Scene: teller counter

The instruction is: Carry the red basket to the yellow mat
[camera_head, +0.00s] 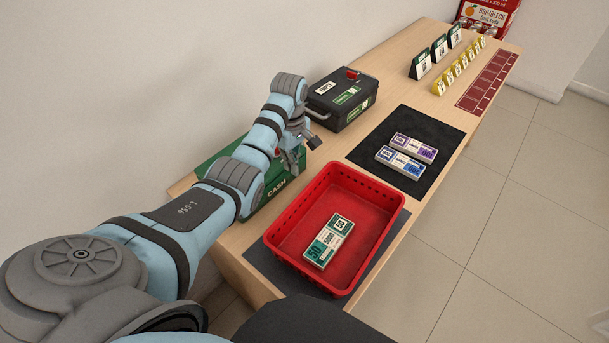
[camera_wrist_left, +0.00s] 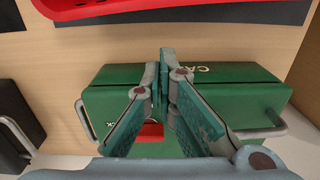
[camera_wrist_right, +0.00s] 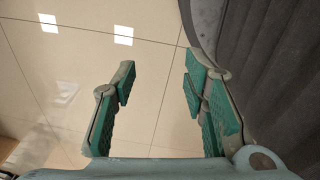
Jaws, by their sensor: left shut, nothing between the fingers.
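The red basket (camera_head: 368,226) is an open rectangular tray with perforated walls, standing on a dark mat (camera_head: 284,275) at the near end of the counter. A banded bundle of green notes (camera_head: 329,240) lies in it. No yellow mat shows in any view. My left gripper (camera_head: 297,163) is shut and empty, above the green cash box beyond the basket. In the left wrist view its fingertips (camera_wrist_left: 164,82) meet over that box, and the basket's rim (camera_wrist_left: 110,7) crosses the top edge. My right gripper (camera_wrist_right: 160,78) is open and empty above the tiled floor.
The green cash box (camera_head: 259,195) stands along the wall side, beside the basket. Behind it is a black lockbox (camera_head: 343,97). A black mat (camera_head: 437,128) holds purple and blue note bundles (camera_head: 407,154). Farther off are dark signs, yellow items (camera_head: 459,66) and a dark red strip (camera_head: 488,82).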

